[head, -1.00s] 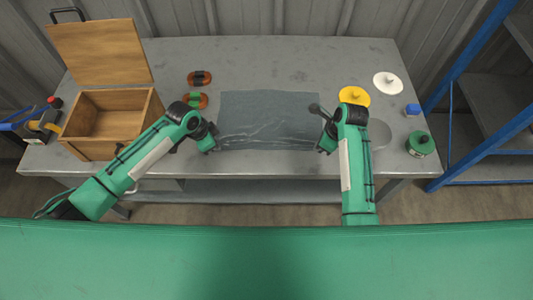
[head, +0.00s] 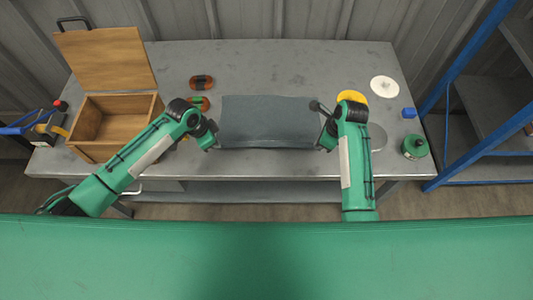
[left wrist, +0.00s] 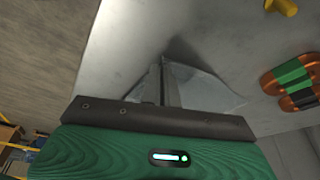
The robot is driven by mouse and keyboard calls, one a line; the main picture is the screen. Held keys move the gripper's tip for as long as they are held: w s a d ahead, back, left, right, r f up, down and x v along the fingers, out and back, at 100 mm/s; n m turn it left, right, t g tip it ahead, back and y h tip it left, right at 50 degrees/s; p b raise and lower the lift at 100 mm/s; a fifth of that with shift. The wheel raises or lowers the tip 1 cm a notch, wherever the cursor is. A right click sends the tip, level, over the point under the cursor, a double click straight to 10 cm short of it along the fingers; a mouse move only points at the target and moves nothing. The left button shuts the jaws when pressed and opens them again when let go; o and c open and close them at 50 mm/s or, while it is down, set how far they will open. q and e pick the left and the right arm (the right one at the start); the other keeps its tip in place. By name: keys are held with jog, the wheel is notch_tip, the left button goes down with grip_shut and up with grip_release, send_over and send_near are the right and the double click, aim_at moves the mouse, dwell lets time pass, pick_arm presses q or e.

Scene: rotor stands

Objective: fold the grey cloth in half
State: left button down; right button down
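The grey cloth (head: 268,118) lies on the table in the head view, a dark blue-grey rectangle, its near edge running between my two grippers. My left gripper (head: 213,145) is at its near left corner. In the left wrist view its fingers (left wrist: 163,80) are close together, with a pale grey triangular flap, apparently the cloth's corner, beside them. My right gripper (head: 325,145) is at the near right corner and seems shut on it. Its fingertips are small and partly hidden by the wrist.
A wooden box (head: 135,150) with its lid raised stands left. Two spools (head: 201,82) lie behind my left arm. A yellow disc (head: 352,96), white disc (head: 384,87), blue block (head: 409,113) and green canister (head: 415,146) are right. The table behind the cloth is clear.

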pick_arm(q)
jog(key=shift+r, duration=0.3)
pick_arm(e)
jog(key=shift+r, duration=0.3)
pick_arm(q)
jog(key=c, duration=2.1)
grip_release()
jog(key=o, duration=1.8)
jog(key=shift+r, duration=0.1)
pick_arm(e)
jog(key=shift+r, duration=0.1)
pick_arm(q)
jog(key=shift+g+y, duration=0.4)
jog(key=shift+y, duration=0.3)
jog(key=r+p, duration=0.3)
jog(key=p, duration=0.2)
jog(key=a+r+p, duration=0.1)
jog(key=r+p, duration=0.1)
jog(key=shift+s+r+p, duration=0.25)
jog(key=shift+r+p, duration=0.05)
jog(key=shift+p, duration=0.05)
pick_arm(e)
notch_tip(320, 180, up, 7)
jog(key=shift+r, duration=0.15)
